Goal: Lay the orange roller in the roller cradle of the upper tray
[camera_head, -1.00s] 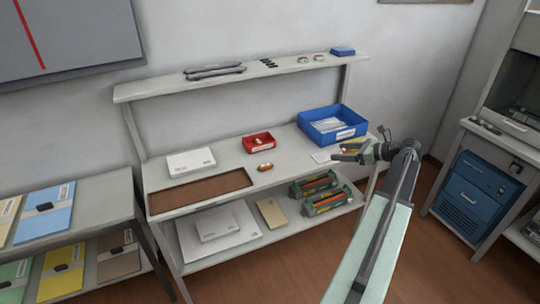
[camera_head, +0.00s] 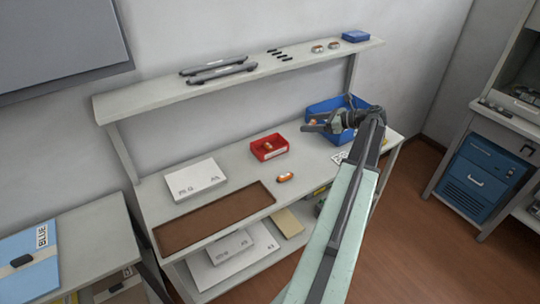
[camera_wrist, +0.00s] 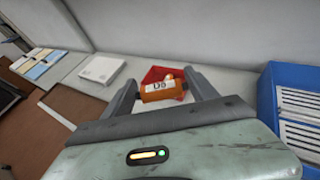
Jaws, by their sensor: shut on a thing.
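My gripper (camera_head: 312,123) is above the bench in front of the blue bin. In the wrist view its two fingers (camera_wrist: 162,95) are shut on an orange roller (camera_wrist: 155,94) with a white label, held crosswise between the fingertips. Another small orange piece with a pale middle (camera_head: 285,178) lies on the bench near the red bin (camera_head: 268,147). I cannot make out the upper tray or its roller cradle for certain in either view.
A blue bin (camera_head: 322,108) stands at the bench's right, partly behind my arm. A white box (camera_head: 196,180) and a brown mat (camera_head: 214,217) lie at left. An upper shelf (camera_head: 240,82) holds dark bars and small parts. A blue cabinet (camera_head: 485,185) stands at right.

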